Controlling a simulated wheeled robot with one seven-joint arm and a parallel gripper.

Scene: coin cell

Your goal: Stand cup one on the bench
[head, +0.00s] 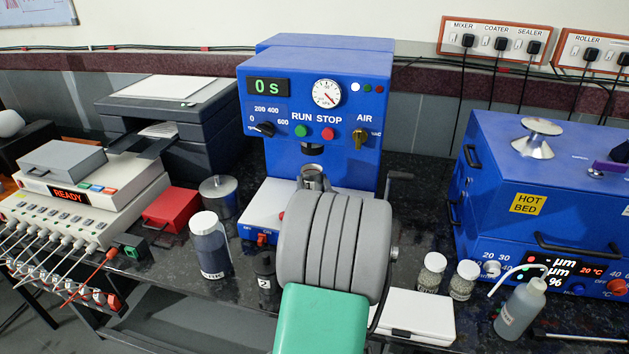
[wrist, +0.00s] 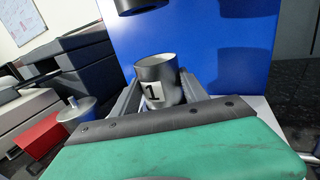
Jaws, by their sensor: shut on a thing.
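Cup one (wrist: 155,72) is a small grey metal cup with a white label reading 1. My gripper (wrist: 158,90) is shut on it, one finger on each side. The cup looks upright, with its open top facing up. In the head view cup one (head: 313,174) shows in front of the blue mixer (head: 315,85), below its dark spindle (head: 312,148). Whether the cup touches the mixer's base is hidden. The bench (head: 418,215) is dark speckled stone.
A dark cup labelled 2 (head: 264,278), a white-lidded jar (head: 210,245) and a red box (head: 170,209) stand left of my arm. Two small jars (head: 432,272) and a white case (head: 415,315) are right. The blue hot bed (head: 520,185) stands farther right. Some bench is bare between mixer and hot bed.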

